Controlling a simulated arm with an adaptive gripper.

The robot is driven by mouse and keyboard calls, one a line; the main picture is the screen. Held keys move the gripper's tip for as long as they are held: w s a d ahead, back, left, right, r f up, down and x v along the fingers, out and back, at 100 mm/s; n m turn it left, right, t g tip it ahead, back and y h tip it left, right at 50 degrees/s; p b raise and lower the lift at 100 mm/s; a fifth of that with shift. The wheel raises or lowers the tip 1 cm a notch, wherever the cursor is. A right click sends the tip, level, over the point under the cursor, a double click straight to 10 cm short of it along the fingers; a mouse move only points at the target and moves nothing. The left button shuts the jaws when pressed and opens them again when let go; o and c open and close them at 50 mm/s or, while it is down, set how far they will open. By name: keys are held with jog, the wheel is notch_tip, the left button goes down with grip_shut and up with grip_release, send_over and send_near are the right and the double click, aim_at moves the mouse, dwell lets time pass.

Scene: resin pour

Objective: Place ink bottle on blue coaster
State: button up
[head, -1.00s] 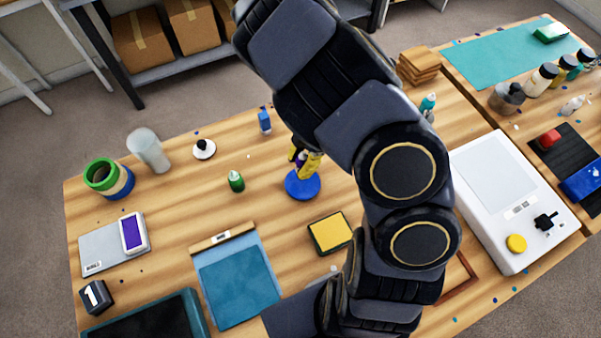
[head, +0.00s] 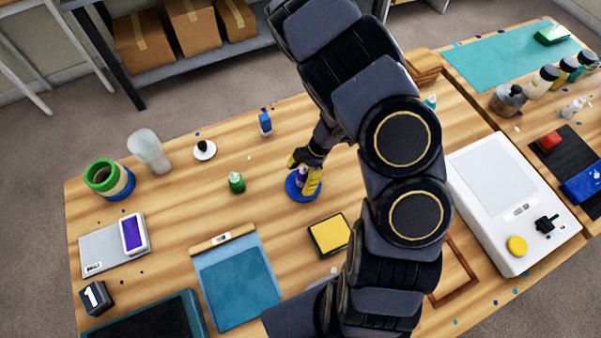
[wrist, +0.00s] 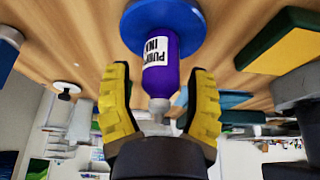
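The purple ink bottle (wrist: 160,62), with a white label and a pale cap, stands upright on the blue coaster (wrist: 183,14). In the head view the coaster (head: 291,190) lies mid-table, and the bottle (head: 302,174) is mostly hidden behind a finger. My gripper (wrist: 160,100) has its yellow fingers on both sides of the bottle's upper end and cap. A gap shows between each finger and the bottle, so the gripper is open around it. In the head view my gripper (head: 303,171) is over the coaster.
A green bottle (head: 236,183) stands left of the coaster, and a small blue bottle (head: 265,122) stands behind it. A yellow pad (head: 329,235) lies in front. A frosted cup (head: 149,151) and tape rolls (head: 109,179) are at far left. A white machine (head: 510,195) is at right.

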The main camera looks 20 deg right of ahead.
jog(key=v, duration=1.2)
jog(key=shift+r, duration=0.2)
